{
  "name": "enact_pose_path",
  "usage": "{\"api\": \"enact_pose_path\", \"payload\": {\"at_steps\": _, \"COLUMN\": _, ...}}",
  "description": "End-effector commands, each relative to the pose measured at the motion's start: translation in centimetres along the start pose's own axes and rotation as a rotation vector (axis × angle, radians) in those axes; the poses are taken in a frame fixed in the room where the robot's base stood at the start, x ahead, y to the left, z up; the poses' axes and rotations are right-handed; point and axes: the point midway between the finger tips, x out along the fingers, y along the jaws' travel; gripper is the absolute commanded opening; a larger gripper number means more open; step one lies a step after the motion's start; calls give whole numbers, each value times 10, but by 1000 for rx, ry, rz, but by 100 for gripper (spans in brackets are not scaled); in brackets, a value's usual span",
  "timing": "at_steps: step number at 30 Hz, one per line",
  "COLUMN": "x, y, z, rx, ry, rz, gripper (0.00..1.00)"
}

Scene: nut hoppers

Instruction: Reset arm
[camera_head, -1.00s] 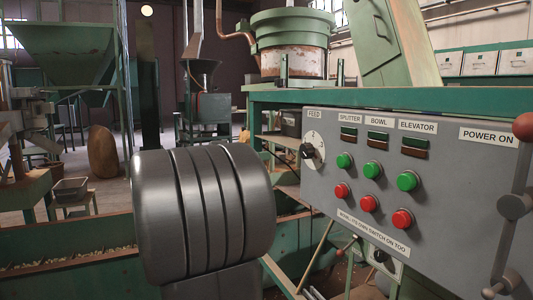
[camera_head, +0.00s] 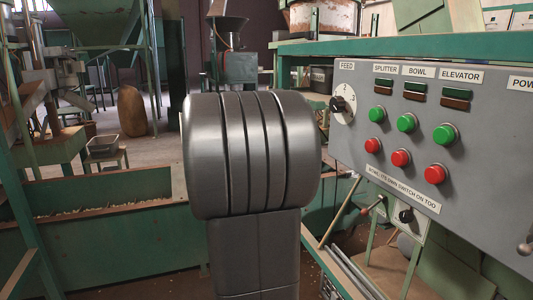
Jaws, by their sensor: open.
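My arm's thick grey ribbed joint (camera_head: 250,155) stands in the middle of the camera view, with a grey link (camera_head: 253,250) below it. My gripper is not in view. The grey control panel (camera_head: 460,130) is to the right of the arm, with a gap showing between them. It carries a FEED dial (camera_head: 341,103), green buttons (camera_head: 407,122) above red buttons (camera_head: 401,158), and labels SPLITTER, BOWL and ELEVATOR.
A green trough with nuts (camera_head: 110,208) runs behind the arm at left. A green post (camera_head: 22,215) stands at the left edge. A small metal bin (camera_head: 103,146) and a brown sack (camera_head: 131,110) are farther back. Rods (camera_head: 345,262) lean below the panel.

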Motion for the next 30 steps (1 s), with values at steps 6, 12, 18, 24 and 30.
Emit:
{"api": "enact_pose_path", "payload": {"at_steps": 6, "x": 39, "y": 0, "z": 2, "rx": 1, "ry": 1, "rz": 4, "gripper": 59}}
{"api": "enact_pose_path", "payload": {"at_steps": 12, "x": 62, "y": 0, "z": 0, "rx": 0, "ry": 1, "rz": 2, "gripper": 59}}
{"api": "enact_pose_path", "payload": {"at_steps": 18, "x": 69, "y": 0, "z": -1, "rx": -4, "ry": 2, "rz": 0, "gripper": 59}}
{"api": "enact_pose_path", "payload": {"at_steps": 24, "x": 68, "y": 0, "z": -1, "rx": -8, "ry": 2, "rz": -1, "gripper": 59}}
{"api": "enact_pose_path", "payload": {"at_steps": 30, "x": 65, "y": 0, "z": -1, "rx": -6, "ry": 2, "rz": -2, "gripper": 59}}
